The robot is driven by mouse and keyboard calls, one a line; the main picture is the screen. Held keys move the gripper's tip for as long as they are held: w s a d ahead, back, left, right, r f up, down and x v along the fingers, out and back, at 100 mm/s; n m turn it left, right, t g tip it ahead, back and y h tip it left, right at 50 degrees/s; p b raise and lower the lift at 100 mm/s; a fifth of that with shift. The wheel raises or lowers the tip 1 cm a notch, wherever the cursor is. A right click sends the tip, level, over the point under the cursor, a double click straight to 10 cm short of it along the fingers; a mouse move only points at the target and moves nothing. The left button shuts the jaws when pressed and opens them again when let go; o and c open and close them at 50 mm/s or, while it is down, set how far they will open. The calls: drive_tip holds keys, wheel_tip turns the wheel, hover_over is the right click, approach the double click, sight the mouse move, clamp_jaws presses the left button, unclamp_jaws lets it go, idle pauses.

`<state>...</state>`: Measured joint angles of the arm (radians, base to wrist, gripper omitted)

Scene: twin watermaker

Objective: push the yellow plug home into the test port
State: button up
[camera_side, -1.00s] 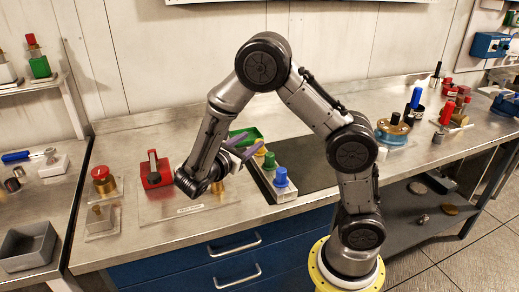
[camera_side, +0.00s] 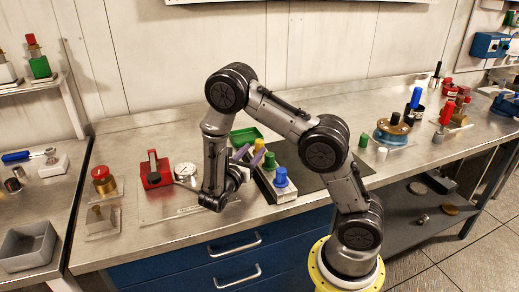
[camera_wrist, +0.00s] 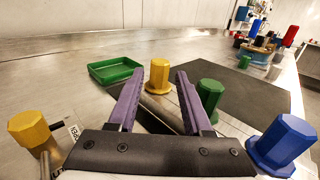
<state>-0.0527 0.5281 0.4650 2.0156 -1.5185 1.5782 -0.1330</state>
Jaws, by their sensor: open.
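A yellow plug (camera_wrist: 158,75) stands upright between the tips of my gripper in the wrist view, beyond them. In the side view the yellow plug (camera_side: 259,145) is at the back end of a row with a green plug (camera_side: 269,161) and a blue plug (camera_side: 281,178). My gripper (camera_wrist: 157,88) is open and empty, with purple fingers spread apart. In the side view my gripper (camera_side: 242,158) is just left of the row. A second yellow knob-like part (camera_wrist: 30,131) on a stem is at lower left in the wrist view. I cannot tell which is the test port.
The green plug (camera_wrist: 210,95) is close to the right finger, and the blue plug (camera_wrist: 283,140) is farther right. A green tray (camera_wrist: 115,70) lies behind. A gauge (camera_side: 185,172) and a red block (camera_side: 156,174) are left of my arm. A dark mat (camera_side: 314,172) is clear.

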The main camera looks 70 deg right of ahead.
sight(258, 145)
drive_tip(key=shift+d, duration=2.75)
clamp_jaws()
